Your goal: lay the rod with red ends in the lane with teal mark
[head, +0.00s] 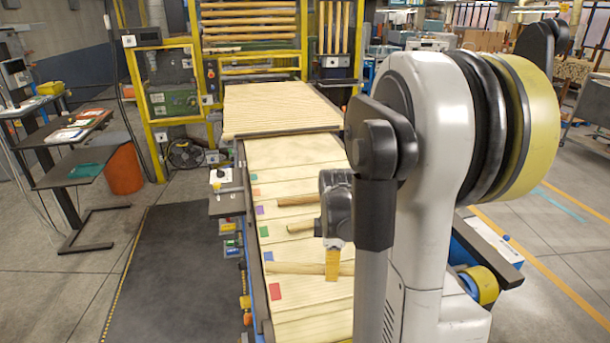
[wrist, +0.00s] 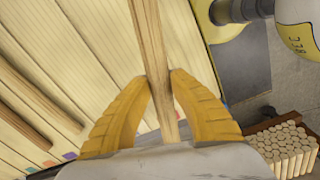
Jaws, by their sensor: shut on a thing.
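My gripper (head: 333,275) is over the slatted bed, its yellow fingers pointing down. In the wrist view my gripper (wrist: 160,82) is shut on a plain wooden rod (wrist: 151,35). This rod (head: 292,268) lies crosswise in the head view, low over or on the near lanes; I cannot tell which. No red shows on it; one end is out of the wrist view and the other is hidden by my wrist. A small bluish-green mark (head: 256,192) is at the left edge of a farther lane, and a green mark (head: 264,231) is nearer; which is teal is uncertain.
Two other rods lie across farther lanes, one far (head: 297,200) and one nearer (head: 302,225), partly behind my arm. Purple, blue and red marks (head: 275,291) line the bed's left edge. A box of upright rods (wrist: 285,148) stands beside the bed in the wrist view.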

